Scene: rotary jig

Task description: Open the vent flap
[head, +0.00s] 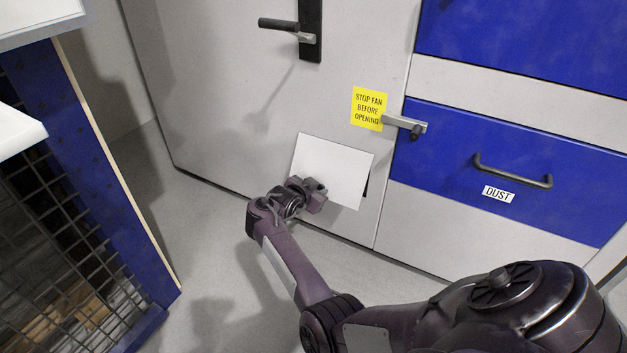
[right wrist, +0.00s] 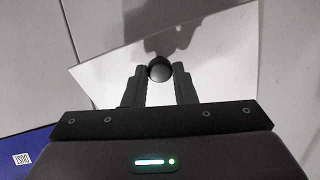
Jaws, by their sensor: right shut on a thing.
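The vent flap (head: 340,167) is a white panel low on the grey cabinet door. A dark gap shows along its lower right edge, so it stands a little off the door there. In the right wrist view the flap (right wrist: 215,80) lies tilted behind the fingers. My right gripper (head: 314,194) is at the flap's lower left in the head view. Its two fingers (right wrist: 159,88) are shut on a dark round knob (right wrist: 159,70) in front of the flap. My left gripper is not in view.
Above are a dark door handle (head: 280,25), a yellow warning sign (head: 368,108) and a latch (head: 405,124). A blue drawer with a dark handle (head: 513,175) and DUST label (head: 498,194) is at right. A blue-framed mesh cage (head: 55,240) stands at left. Grey floor (head: 205,250) is clear between.

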